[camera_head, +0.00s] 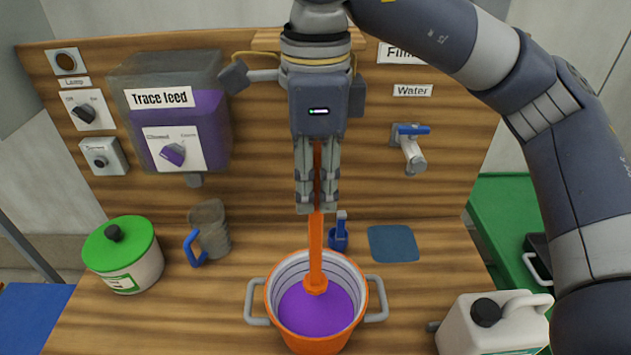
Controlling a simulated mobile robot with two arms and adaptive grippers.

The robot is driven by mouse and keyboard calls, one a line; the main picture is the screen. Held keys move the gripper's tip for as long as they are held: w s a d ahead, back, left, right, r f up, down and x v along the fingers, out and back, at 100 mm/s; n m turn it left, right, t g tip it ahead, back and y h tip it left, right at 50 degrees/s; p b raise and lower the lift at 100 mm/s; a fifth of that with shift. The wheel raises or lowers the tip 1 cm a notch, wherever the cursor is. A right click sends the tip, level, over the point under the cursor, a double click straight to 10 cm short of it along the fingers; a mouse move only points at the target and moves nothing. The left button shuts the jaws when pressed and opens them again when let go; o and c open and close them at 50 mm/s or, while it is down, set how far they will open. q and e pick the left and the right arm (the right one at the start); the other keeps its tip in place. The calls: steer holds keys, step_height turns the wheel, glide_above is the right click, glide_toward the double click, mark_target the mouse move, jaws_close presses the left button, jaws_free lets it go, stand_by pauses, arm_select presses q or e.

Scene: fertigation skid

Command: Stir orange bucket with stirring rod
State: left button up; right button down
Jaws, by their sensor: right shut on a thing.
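The orange bucket (313,339) stands at the front middle of the wooden bench, with a grey handle on each side and purple liquid inside. The orange stirring rod (316,245) is upright, its wider lower end inside the bucket at the purple liquid. Whether the tip is under the surface is hard to tell. My right gripper (317,205) points down above the bucket and is shut on the upper part of the rod. My left gripper is not in view.
A green-lidded pot (124,255) and a grey jug (210,229) with a blue handle stand to the left. A small blue holder (338,236) and blue mat (393,243) lie behind the bucket. A white canister (492,323) is at right. A tap (411,149) juts from the back panel.

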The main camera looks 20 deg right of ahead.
mark_target(315, 147)
stand_by(0.4)
step_height(315, 147, up, 5)
steer(key=p, duration=0.4)
steer(key=shift+f, duration=0.1)
stand_by(0.9)
